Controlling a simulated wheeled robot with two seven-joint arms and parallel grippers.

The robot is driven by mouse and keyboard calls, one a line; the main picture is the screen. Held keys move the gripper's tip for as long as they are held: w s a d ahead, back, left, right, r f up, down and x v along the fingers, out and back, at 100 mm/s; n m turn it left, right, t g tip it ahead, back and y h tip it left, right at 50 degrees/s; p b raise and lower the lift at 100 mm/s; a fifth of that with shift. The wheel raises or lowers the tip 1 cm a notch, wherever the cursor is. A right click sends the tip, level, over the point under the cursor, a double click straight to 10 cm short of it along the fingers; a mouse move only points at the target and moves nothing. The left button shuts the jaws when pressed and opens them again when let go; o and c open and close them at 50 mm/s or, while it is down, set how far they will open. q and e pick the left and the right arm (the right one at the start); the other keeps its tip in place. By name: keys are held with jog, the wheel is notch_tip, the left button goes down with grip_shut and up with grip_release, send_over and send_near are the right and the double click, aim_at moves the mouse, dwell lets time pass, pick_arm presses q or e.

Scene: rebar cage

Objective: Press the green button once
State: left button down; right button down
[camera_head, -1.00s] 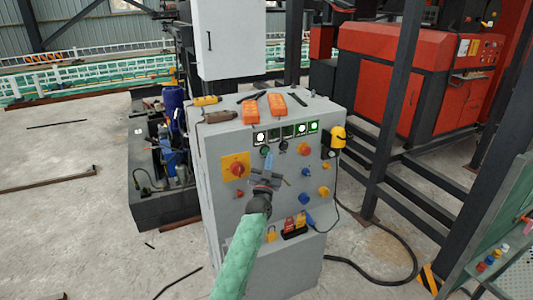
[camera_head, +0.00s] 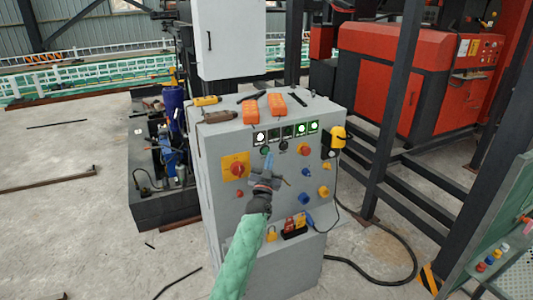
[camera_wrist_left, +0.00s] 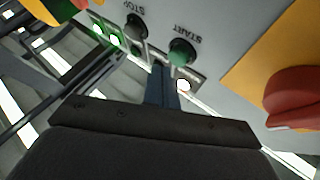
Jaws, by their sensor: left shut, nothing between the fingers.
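The green button (camera_wrist_left: 183,52), labelled START, stands out from the grey control panel. In the head view the green button (camera_head: 265,150) is small, just above my left fingertips. My left gripper (camera_head: 268,160) is shut and empty, pointing at the panel. In the left wrist view its blue-grey fingers (camera_wrist_left: 160,75) end to the left of the green button, with a visible gap across the picture. I cannot tell how far the tips are from the panel face. The dark STOP button (camera_wrist_left: 135,25) is beside START. My right gripper is not in view.
A red rotary switch on a yellow plate (camera_head: 235,167) is left of my gripper. A red knob (camera_head: 303,149) and blue knobs are to its right. Orange remote controls (camera_head: 250,111) lie on the cabinet top. Lit indicators (camera_head: 313,126) sit above the buttons.

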pick_arm(q)
jog(key=shift+w, duration=0.1)
jog(key=shift+w+a, duration=0.2)
jog(key=shift+w, duration=0.1)
dwell(0.5)
jog(key=shift+w, duration=0.15)
jog(key=shift+w+a+b, duration=0.35)
jog(key=shift+w+b, duration=0.15)
jog(key=shift+w, duration=0.05)
dwell(1.0)
dwell(0.3)
jog(key=shift+s+d+p, duration=0.3)
jog(key=shift+s, duration=0.25)
jog(key=shift+s+d+p, duration=0.25)
jog(key=shift+s+p, duration=0.05)
jog(key=shift+s, duration=0.25)
